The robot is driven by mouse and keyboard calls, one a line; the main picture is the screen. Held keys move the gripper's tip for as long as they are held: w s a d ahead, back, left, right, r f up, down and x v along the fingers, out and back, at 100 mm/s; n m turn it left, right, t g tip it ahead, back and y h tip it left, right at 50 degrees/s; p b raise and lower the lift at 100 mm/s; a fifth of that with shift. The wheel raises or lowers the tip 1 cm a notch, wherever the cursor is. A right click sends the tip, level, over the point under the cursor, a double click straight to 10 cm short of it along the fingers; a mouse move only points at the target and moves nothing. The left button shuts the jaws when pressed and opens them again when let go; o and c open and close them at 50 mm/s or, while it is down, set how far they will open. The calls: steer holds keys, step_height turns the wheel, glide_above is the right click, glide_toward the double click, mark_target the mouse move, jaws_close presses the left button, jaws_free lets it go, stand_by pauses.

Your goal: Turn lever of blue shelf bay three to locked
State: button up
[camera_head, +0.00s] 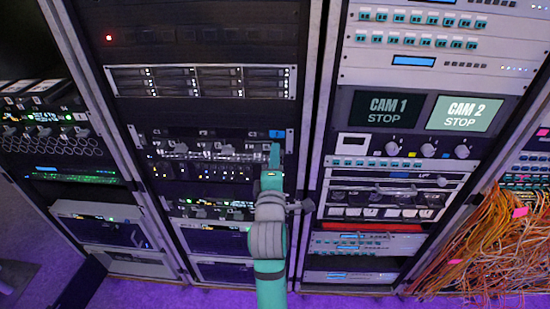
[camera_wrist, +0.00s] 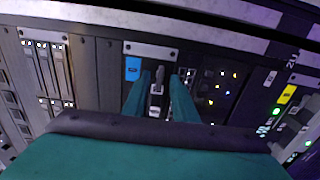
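In the wrist view, a small grey lever (camera_wrist: 157,88) stands on a dark shelf panel, just right of a blue tag (camera_wrist: 133,68). The two teal fingers of my gripper (camera_wrist: 163,82) are apart, one on each side of the lever, with a visible gap to it. In the head view, the blue tag (camera_head: 277,134) sits at the right end of a dark shelf (camera_head: 215,133). My gripper (camera_head: 275,150) is just below that tag and hides the lever there. I cannot read the lever's locked or unlocked marking.
A yellow tag (camera_wrist: 287,94) and lit indicators are on neighbouring panels in the wrist view. Rack posts (camera_head: 312,90) flank the bay. A rack with two CAM screens (camera_head: 465,113) stands to the right, and orange cables (camera_head: 490,240) hang at the far right.

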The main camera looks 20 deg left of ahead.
steer(key=v, duration=1)
steer(key=shift+s, duration=0.4)
steer(key=shift+d, duration=0.1)
steer(key=s+d+f+m+h, duration=0.1)
steer(key=s+d+f+m, duration=0.25)
steer(key=s+f, duration=0.2)
steer(key=s+d+f+m+g+h, duration=0.1)
steer(key=s+d+f+m, duration=0.25)
steer(key=f, duration=0.35)
steer(key=s+d+f+m+h, duration=0.1)
steer(key=s+d+f+m, duration=0.1)
steer(key=s+f+m, duration=0.4)
steer(key=s+d+f+m+h, duration=0.1)
steer(key=s+d+m, duration=0.3)
steer(key=s, duration=0.5)
steer(key=s+d+f+m+g+h, duration=0.1)
steer(key=s+d+f+m, duration=0.3)
steer(key=s, duration=0.6)
steer(key=shift+s+f, duration=0.25)
steer(key=shift+f, duration=0.05)
steer(key=shift+w, duration=0.1)
